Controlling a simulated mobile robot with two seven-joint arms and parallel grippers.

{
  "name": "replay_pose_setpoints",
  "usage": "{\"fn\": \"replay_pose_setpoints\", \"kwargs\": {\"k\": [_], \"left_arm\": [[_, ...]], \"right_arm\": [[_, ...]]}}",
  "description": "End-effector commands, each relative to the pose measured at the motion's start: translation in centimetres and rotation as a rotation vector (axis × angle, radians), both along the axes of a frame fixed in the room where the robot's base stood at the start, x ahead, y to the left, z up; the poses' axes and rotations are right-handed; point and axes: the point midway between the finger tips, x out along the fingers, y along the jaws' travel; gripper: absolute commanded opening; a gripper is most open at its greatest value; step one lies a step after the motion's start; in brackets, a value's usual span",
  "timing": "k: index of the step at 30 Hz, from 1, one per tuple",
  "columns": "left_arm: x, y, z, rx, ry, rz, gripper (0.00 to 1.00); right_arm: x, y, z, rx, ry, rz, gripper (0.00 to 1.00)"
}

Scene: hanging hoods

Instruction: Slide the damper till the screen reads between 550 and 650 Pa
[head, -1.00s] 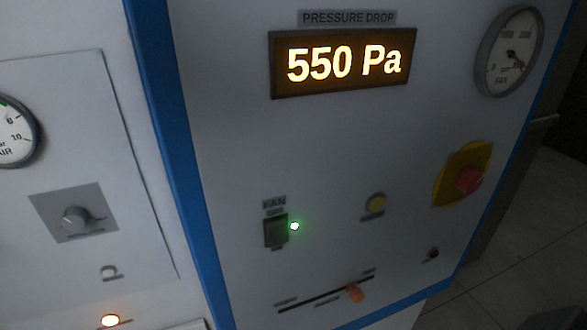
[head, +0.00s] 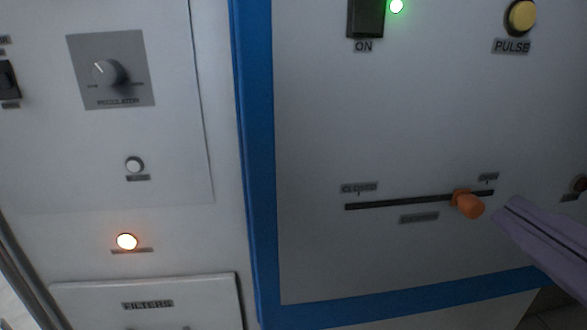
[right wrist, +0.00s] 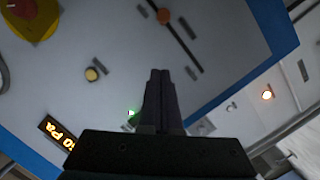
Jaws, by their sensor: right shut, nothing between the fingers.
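The damper is an orange knob (head: 468,204) on a dark horizontal slot, between a CLOSED label at left and another label at right. The knob stands near the slot's right end. In the right wrist view the knob (right wrist: 164,16) shows at the top, beyond my fingertips. My right gripper (head: 503,212) comes in from the right, its tip close to the knob's right side in the picture; contact cannot be told. Its fingers (right wrist: 160,75) are shut and empty. The pressure screen (right wrist: 57,132) is lit at lower left of the wrist view, its digits only partly readable. My left gripper is not in view.
A fan switch (head: 366,15) with a green light and a yellow PULSE button (head: 521,17) sit above the slot. A dark red knob (head: 579,184) is at the right edge. A regulator knob (head: 107,73) and a lit orange lamp (head: 127,242) are on the left panel.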

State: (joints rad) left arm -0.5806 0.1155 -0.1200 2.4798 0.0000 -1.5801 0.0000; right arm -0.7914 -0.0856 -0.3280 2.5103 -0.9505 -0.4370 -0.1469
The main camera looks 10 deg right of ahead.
Motion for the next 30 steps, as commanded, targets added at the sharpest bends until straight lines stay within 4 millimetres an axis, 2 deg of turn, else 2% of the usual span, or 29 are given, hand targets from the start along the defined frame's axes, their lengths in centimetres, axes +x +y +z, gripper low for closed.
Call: {"fn": "replay_pose_setpoints", "kwargs": {"k": [9,12,17,19,22,30], "left_arm": [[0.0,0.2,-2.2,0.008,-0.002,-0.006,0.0],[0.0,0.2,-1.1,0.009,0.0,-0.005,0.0],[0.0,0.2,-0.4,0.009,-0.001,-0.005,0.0],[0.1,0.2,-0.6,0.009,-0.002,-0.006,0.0],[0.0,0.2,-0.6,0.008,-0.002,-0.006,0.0],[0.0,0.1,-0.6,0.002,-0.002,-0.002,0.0]], "right_arm": [[4.2,-0.6,-0.9,-0.002,-0.005,0.003,0.0],[6.2,-0.8,-0.6,-0.004,0.001,0.002,0.0],[9.3,-1.4,-1.3,-0.003,0.002,0.0,0.0],[9.1,-2.3,-2.7,-0.005,0.01,0.0,0.0],[9.1,-3.2,-3.6,-0.002,0.007,0.001,0.0],[9.1,-4.1,-4.5,0.0,0.005,0.002,0.0]]}}
